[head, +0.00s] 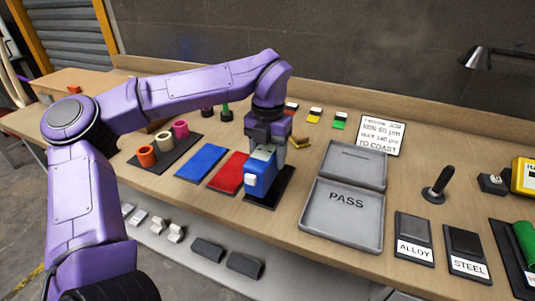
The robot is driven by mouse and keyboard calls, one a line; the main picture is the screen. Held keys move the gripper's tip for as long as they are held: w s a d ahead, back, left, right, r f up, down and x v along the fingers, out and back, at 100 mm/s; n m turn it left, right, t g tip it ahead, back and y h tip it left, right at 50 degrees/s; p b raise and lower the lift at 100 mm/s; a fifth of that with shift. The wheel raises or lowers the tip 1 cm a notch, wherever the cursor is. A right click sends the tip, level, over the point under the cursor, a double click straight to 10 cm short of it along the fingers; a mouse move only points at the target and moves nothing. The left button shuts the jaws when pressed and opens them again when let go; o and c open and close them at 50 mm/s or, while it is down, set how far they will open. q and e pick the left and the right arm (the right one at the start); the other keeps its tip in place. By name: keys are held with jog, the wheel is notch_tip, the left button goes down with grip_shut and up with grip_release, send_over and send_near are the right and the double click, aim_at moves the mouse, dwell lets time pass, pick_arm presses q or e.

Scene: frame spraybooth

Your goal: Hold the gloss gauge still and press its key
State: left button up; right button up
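A blue box-shaped device with a pale panel on top and a white block on its front, which looks like the gloss gauge (259,177), stands on a dark pad (270,195) near the table's middle. My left arm reaches over from the left, and my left gripper (272,146) points down right at the gauge's top and back. Its fingers are partly hidden by the gauge, so I cannot tell whether they grip it. I cannot make out the key clearly. My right gripper is not in view.
Red (229,172) and blue (202,162) panels lie left of the gauge, beside a mat with coloured rolls (164,141). A grey PASS tray (343,217) stands close on the right. Alloy (414,238) and steel (466,252) blocks and a yellow device (525,175) are farther right.

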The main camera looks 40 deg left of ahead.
pick_arm(q)
jog(key=shift+w+a+f+b, duration=0.15)
jog(key=shift+w+a+f, duration=0.05)
jog(key=shift+w+f, duration=0.55)
jog(key=shift+w+a+f+b, duration=0.1)
jog(key=shift+w+a+f, duration=0.05)
jog(key=shift+w+f, duration=0.6)
jog(key=shift+w+a+f+b, duration=0.2)
jog(key=shift+w+f, duration=0.4)
jog(key=shift+w, duration=0.2)
jog(key=shift+s+f, duration=0.1)
jog(key=shift+f, duration=0.2)
dwell(1.0)
